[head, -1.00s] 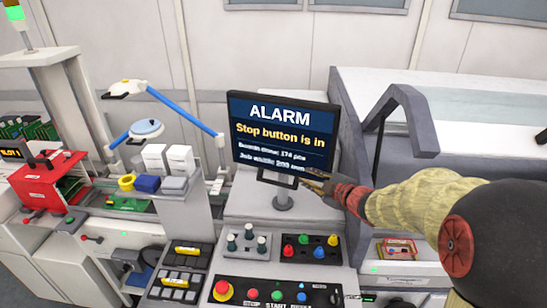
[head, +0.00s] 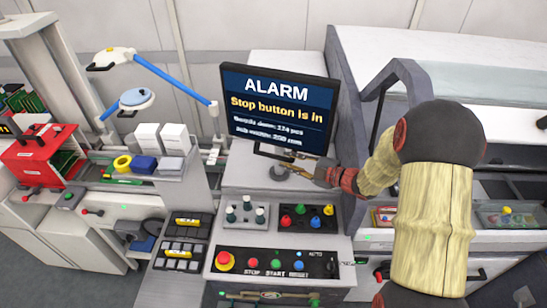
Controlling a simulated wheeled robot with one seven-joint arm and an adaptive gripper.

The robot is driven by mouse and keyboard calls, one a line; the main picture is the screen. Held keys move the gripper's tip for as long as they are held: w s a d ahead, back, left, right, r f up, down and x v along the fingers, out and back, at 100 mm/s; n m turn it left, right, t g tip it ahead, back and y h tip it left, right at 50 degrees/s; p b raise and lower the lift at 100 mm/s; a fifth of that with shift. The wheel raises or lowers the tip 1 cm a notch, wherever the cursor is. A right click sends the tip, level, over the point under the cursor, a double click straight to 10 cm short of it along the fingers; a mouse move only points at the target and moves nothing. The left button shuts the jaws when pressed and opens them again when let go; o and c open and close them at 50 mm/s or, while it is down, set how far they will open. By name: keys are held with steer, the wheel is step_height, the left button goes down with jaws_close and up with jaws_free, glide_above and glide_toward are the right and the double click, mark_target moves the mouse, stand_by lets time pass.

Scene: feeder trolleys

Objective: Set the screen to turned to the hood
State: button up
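The screen (head: 278,108) stands on a short grey post on the white console and shows a yellow "Stop button is in" alarm. Its face points toward me and slightly left in the head view. A dark handle loop (head: 273,153) hangs from its lower edge. My gripper (head: 301,170) is at this lower edge, just right of the handle and post, with my arm reaching in from the right. Whether its fingers touch or grip the handle is too small to tell. The hood (head: 440,62), pale with a dark grey frame, is on the machine to the right.
Below the screen, the console carries a red stop button (head: 225,260), several coloured knobs (head: 307,216) and a grey-green peg block (head: 246,212). A blue-armed lamp (head: 172,80) and a red rack (head: 42,155) stand left. The hood's grey bar (head: 378,95) rises close to the screen's right side.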

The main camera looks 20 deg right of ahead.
mark_target(275, 157)
steer(key=x, duration=0.7)
steer(key=shift+w+a+f, duration=0.1)
steer(key=shift+w+f, duration=0.05)
steer(key=shift+f, duration=0.3)
steer(key=shift+c, duration=0.2)
steer(key=c, duration=0.4)
jaws_close()
